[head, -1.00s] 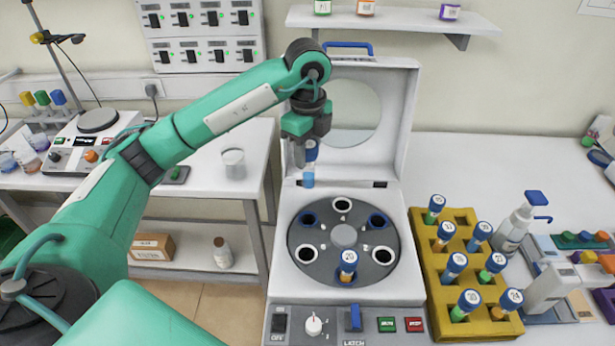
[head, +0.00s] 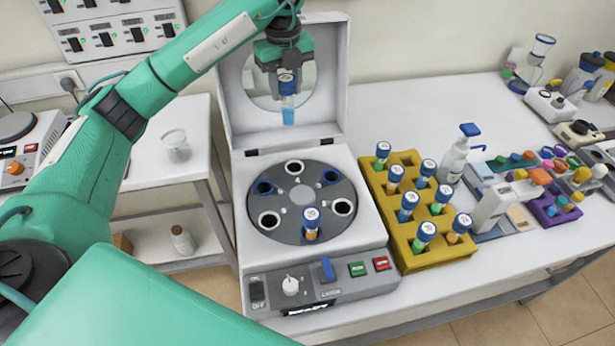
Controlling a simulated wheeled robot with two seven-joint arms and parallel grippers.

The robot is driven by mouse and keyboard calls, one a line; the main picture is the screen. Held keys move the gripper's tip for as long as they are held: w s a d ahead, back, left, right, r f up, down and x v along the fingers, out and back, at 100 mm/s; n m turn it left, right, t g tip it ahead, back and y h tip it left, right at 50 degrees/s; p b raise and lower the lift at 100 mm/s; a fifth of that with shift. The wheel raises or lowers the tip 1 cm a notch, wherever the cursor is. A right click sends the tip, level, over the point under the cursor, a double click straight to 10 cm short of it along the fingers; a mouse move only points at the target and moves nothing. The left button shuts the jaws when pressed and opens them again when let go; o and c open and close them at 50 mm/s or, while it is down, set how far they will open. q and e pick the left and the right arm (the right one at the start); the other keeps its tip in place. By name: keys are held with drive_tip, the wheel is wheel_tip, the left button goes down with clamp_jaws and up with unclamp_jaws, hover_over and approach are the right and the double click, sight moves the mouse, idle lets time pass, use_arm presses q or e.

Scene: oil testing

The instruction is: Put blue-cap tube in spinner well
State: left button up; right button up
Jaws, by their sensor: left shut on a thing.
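My left gripper (head: 287,72) is shut on a blue-cap tube (head: 288,108) with blue liquid. The tube hangs upright in front of the open lid, and appears above the back of the rotor. The spinner (head: 371,252) stands open with a dark round rotor (head: 289,228). Its front well holds another blue-cap tube (head: 311,222) with orange contents. My right gripper is not in view.
A yellow rack (head: 408,262) with several blue-cap tubes stands right of the spinner. A pump bottle (head: 455,158) and a white device (head: 492,207) are beyond it. The raised lid (head: 229,100) stands behind the held tube. A beaker (head: 175,143) is on the left bench.

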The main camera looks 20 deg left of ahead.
use_arm(q)
drive_tip(key=shift+w+d+m, duration=0.2)
drive_tip(key=shift+w+m, duration=0.1)
drive_tip(key=shift+w+d+f, duration=0.1)
drive_tip(key=shift+f, duration=0.1)
wheel_tip(320, 180, down, 20)
drive_tip(key=p, duration=0.5)
drive_tip(key=shift+r+p, duration=0.15)
drive_tip(key=shift+p, duration=0.15)
